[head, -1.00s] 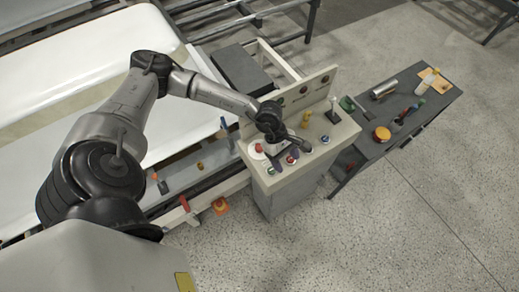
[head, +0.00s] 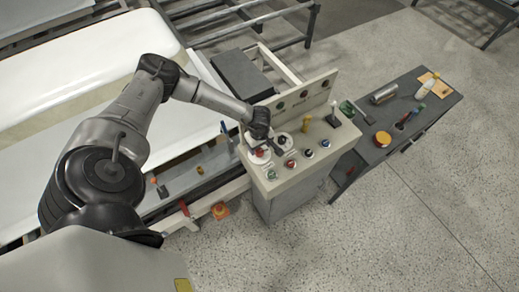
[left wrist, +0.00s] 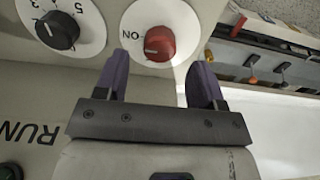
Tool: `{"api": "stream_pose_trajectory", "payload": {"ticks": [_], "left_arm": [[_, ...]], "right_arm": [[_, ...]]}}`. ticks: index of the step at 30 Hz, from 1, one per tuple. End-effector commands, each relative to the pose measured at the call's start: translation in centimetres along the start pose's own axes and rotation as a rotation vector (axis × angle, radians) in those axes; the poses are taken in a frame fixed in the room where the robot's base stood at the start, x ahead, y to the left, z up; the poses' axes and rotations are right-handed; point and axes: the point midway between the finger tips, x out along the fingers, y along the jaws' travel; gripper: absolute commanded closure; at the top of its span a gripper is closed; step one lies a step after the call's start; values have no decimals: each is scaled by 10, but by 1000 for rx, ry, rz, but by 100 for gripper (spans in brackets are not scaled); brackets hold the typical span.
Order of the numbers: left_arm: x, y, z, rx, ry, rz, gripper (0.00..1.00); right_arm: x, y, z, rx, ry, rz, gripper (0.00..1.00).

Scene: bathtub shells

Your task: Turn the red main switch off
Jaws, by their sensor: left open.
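The red main switch (left wrist: 159,43) is a round red knob on a white disc in the left wrist view. The word ON stands beside it, upside down, and a pale mark shows on the knob's lower left. In the head view the red switch (head: 259,153) sits at the left end of the control console (head: 286,178). My left gripper (left wrist: 160,70) is open, its two purple fingers apart, with the switch in line with the gap between them. I cannot tell whether they reach around it. In the head view my left gripper (head: 268,143) is over the console's left part.
A black numbered dial (left wrist: 57,30) is close beside the switch. A dark side table (head: 400,115) holds tools. White tub shells lie at left.

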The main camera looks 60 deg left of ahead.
Motion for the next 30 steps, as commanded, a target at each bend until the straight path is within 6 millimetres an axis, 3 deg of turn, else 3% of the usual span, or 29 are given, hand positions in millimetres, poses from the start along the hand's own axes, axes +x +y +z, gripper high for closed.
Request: {"api": "stream_pose_trajectory", "payload": {"ticks": [9,22,30], "left_arm": [[32,0,0,0,0,0,37],[37,0,0,0,-1,1,37],[37,0,0,0,-1,1,63]], "right_arm": [[-2,0,-1,0,1,0,100],[-2,2,0,-8,-1,6,100],[-2,2,0,-9,-1,7,100]]}}
